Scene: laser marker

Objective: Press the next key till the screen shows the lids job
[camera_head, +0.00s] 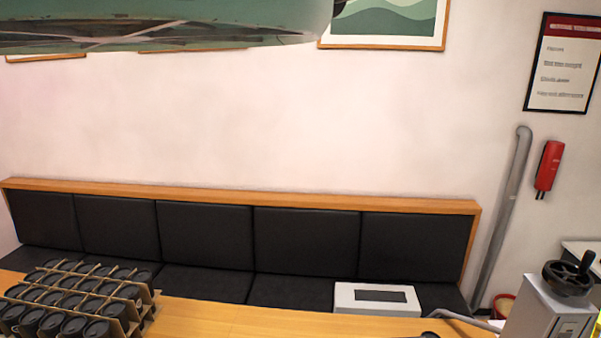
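A white box with a dark, blank-looking panel (378,297) stands at the back edge of the wooden table, right of the middle. The panel may be a screen; no text can be read on it and no keys can be made out. A grey machine column with a black hand wheel (569,275) on top stands at the lower right, cut off by the frame. Black lids or cups (50,325) sit in a divided carton at the lower left. My gripper is not in view.
The wooden table (230,322) is clear between the carton and the white box. A black padded bench (205,235) runs along the wall behind. A grey pipe (505,215), a red wall handset (547,167) and a framed notice (563,65) are at right. A blurred greenish shape fills the top left.

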